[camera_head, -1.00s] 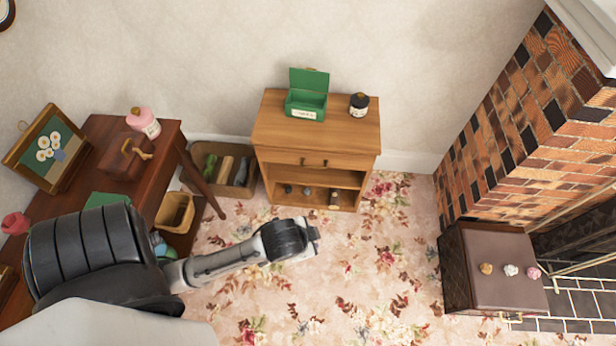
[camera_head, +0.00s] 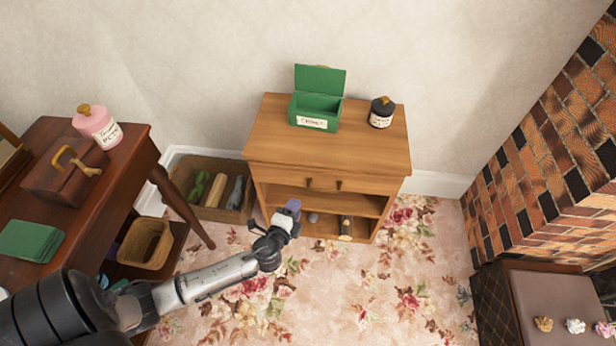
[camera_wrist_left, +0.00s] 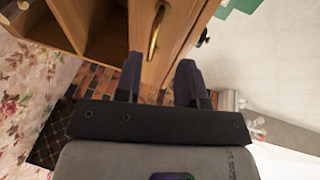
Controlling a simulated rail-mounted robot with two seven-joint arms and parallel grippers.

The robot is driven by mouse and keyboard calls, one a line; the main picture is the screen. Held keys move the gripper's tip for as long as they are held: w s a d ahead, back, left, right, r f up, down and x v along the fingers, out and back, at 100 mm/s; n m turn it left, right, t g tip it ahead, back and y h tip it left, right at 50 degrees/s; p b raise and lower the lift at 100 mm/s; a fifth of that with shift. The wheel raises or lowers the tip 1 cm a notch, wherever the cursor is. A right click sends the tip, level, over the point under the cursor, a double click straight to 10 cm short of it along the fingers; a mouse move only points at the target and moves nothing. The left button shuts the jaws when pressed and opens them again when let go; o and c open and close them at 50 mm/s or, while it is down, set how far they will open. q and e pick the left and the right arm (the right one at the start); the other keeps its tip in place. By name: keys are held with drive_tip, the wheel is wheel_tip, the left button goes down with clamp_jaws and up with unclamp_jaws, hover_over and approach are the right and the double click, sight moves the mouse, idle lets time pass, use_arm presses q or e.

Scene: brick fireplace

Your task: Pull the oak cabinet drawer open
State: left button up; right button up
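The oak cabinet (camera_head: 370,145) stands against the wall. Its drawer (camera_head: 365,184) looks shut, flush with the cabinet front above open shelves. Brass handle hardware (camera_head: 309,184) shows on the drawer front. My left gripper (camera_head: 292,206) is in front of the cabinet, below and a little left of the handle in the head view. In the left wrist view its two dark fingers (camera_wrist_left: 160,78) are apart and empty. The brass handle (camera_wrist_left: 156,32) lies beyond the fingertips, roughly in line with the gap, and seems untouched. My right gripper is not in view.
A green open box (camera_head: 316,108) and a dark jar (camera_head: 381,113) stand on the cabinet. A filled basket (camera_head: 213,210) is left of it. A dark wood table (camera_head: 120,185) is further left, a brick fireplace (camera_head: 560,140) right. Flowered carpet (camera_head: 400,290) in front is free.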

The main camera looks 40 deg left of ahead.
use_arm(q)
drive_tip(key=m+t+h, duration=0.1)
drive_tip(key=m+h, duration=0.1)
approach(323, 190)
drive_tip(key=b+x, duration=0.1)
drive_tip(key=x, duration=0.2)
drive_tip(key=b+x, duration=0.2)
drive_tip(key=x, duration=0.1)
drive_tip(key=b+x, duration=0.2)
drive_tip(key=x, duration=0.2)
drive_tip(key=shift+a+f, duration=0.1)
drive_tip(key=shift+f, duration=0.2)
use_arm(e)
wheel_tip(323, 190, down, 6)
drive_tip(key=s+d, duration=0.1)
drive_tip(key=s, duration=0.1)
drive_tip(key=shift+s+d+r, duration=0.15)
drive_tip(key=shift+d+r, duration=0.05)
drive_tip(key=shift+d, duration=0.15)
use_arm(q)
drive_tip(key=c, duration=0.6)
clamp_jaws()
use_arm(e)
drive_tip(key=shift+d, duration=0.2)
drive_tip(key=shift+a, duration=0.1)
